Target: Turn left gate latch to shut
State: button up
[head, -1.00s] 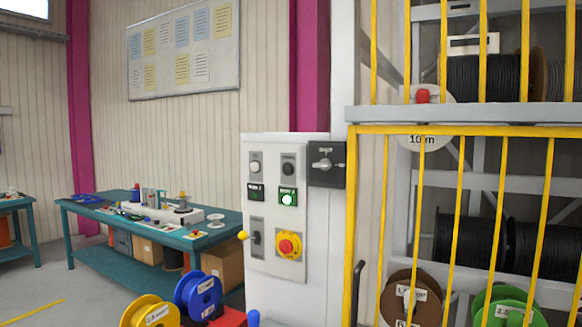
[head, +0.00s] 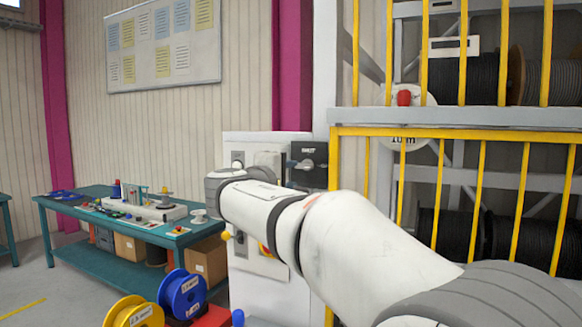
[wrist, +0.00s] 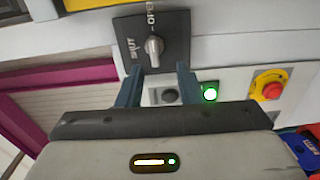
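The gate latch is a dark square plate (wrist: 175,28) with a grey knob (wrist: 154,46) at its middle. In the wrist view, SHUT is printed on the plate's left side and OPEN, partly legible, toward the top. The knob lies along the OPEN direction, not toward SHUT. In the head view the plate (head: 314,176) is on the cabinet's upper right, with the knob (head: 305,163) about level and SHUT above it. My gripper (wrist: 158,84) is open and empty, its two fingers apart just short of the knob. In the head view my arm hides most of the gripper.
The white control cabinet (head: 255,300) carries a green lit button (wrist: 210,94) and a red emergency stop (wrist: 272,88) beside the fingers. The yellow barred gate (head: 476,200) stands right of the latch. Cable reels (head: 183,293) and a teal workbench (head: 110,258) are at left.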

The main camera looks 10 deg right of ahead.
aim_at(301, 167)
jog(key=x, duration=0.2)
jog(key=p+x, duration=0.1)
jog(key=x, duration=0.2)
jog(key=r+p+x, duration=0.1)
jog(key=x, duration=0.2)
jog(key=shift+a, duration=0.2)
jog(key=c, duration=0.6)
jog(key=shift+a+f, duration=0.1)
jog(key=shift+a, duration=0.1)
jog(key=shift+c, duration=0.3)
jog(key=shift+d, duration=0.15)
